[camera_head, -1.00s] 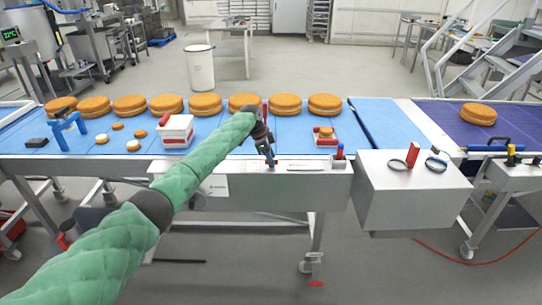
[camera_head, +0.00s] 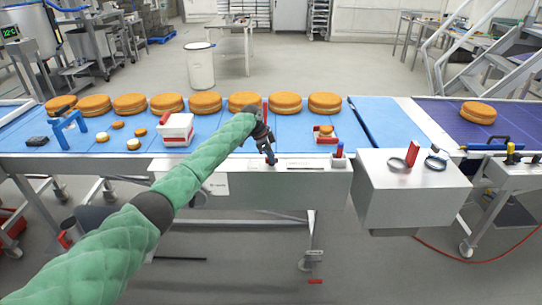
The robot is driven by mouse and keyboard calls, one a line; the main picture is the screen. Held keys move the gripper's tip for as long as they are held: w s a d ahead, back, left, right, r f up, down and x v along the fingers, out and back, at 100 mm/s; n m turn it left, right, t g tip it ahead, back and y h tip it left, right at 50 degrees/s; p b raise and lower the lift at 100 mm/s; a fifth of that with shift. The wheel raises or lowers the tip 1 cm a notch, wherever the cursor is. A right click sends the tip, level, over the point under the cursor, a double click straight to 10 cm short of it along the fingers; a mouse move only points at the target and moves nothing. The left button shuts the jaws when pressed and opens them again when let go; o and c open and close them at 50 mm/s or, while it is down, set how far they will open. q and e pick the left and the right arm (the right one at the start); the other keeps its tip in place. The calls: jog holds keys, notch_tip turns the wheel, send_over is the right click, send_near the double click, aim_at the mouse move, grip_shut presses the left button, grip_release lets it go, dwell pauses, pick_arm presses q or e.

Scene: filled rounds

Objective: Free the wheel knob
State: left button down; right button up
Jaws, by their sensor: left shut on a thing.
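My left gripper (camera_head: 270,158) is at the front edge of the blue conveyor, above the steel front panel. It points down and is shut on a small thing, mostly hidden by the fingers. I cannot make out whether this is the wheel knob. A thin red upright piece (camera_head: 265,112) stands behind the gripper, partly hidden. My right gripper is not in view.
Several round cakes (camera_head: 205,103) line the back of the blue belt (camera_head: 225,140). A white and red box (camera_head: 177,131) and a blue stand (camera_head: 68,130) are to the left. A small holder with red and blue items (camera_head: 339,158) is right of the gripper.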

pick_arm(q)
jog(key=shift+r+n, duration=0.1)
jog(key=shift+n, duration=0.2)
jog(key=n+t+p, duration=0.1)
jog(key=n+p, duration=0.1)
jog(key=n, duration=0.2)
jog(key=n+t+y+p, duration=0.1)
jog(key=n+t+p, duration=0.1)
jog(key=n, duration=0.1)
jog(key=shift+s+d+r+n+p, duration=0.1)
jog(key=shift+r+n+p, duration=0.05)
jog(key=shift+n+p, duration=0.25)
jog(key=n+y+p, duration=0.1)
jog(key=n, duration=0.1)
jog(key=n+t+y+p, duration=0.1)
jog(key=n, duration=0.2)
jog(key=shift+p, duration=0.35)
jog(key=shift+n+y+p, duration=0.55)
jog(key=shift+n+y, duration=0.25)
jog(key=shift+n, duration=1.1)
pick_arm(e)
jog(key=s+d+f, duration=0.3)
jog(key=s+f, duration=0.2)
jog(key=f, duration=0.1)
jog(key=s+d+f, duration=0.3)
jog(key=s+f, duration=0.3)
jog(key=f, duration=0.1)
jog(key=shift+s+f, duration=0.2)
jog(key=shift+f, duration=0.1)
